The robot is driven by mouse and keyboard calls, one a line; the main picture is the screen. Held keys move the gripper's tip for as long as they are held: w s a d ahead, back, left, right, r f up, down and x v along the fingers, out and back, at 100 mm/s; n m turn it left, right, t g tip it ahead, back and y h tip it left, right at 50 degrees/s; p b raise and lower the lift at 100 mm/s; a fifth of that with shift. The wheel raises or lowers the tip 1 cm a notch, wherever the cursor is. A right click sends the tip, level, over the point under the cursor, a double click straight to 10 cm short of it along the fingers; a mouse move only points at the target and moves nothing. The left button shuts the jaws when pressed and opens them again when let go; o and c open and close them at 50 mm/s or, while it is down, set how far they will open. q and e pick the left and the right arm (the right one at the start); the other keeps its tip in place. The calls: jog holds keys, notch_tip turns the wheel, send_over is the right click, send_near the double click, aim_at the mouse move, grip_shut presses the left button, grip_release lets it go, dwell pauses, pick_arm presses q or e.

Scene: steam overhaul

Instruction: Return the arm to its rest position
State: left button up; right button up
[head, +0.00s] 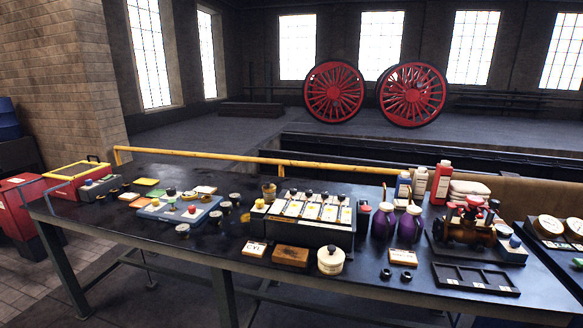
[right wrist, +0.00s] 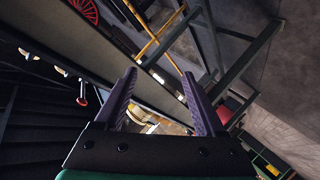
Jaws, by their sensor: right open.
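My right gripper (right wrist: 158,75) shows in the right wrist view with its two dark purple fingers spread apart. It is open, and I see nothing held between the fingers. The view past it is steeply tilted, with a long dark surface, metal bars and floor behind. Neither of my grippers shows in the head view, so I cannot tell exactly where the right one is relative to the workbench (head: 200,252). My left gripper is not in view.
A yellow rail (head: 220,159) runs behind. The bench's front left is fairly clear.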

jog(key=s+d+f+m+g+h, duration=0.1)
jog(key=s+f+m+g+h, duration=0.25)
jog(key=s+f, duration=0.85)
jog(key=s+a+f+m+g, duration=0.1)
jog(key=s+f, duration=0.4)
jog(key=s, duration=0.5)
jog(key=s+a+f+m+g, duration=0.2)
jog(key=s+f+g, duration=0.3)
jog(key=s, duration=0.5)
jog(key=s+a+f+m+g, duration=0.2)
jog(key=s+f, duration=0.5)
jog(key=s, duration=0.4)
jog(key=shift+a+g, duration=0.3)
jog(key=shift+g, duration=0.15)
jog(key=shift+w, duration=0.1)
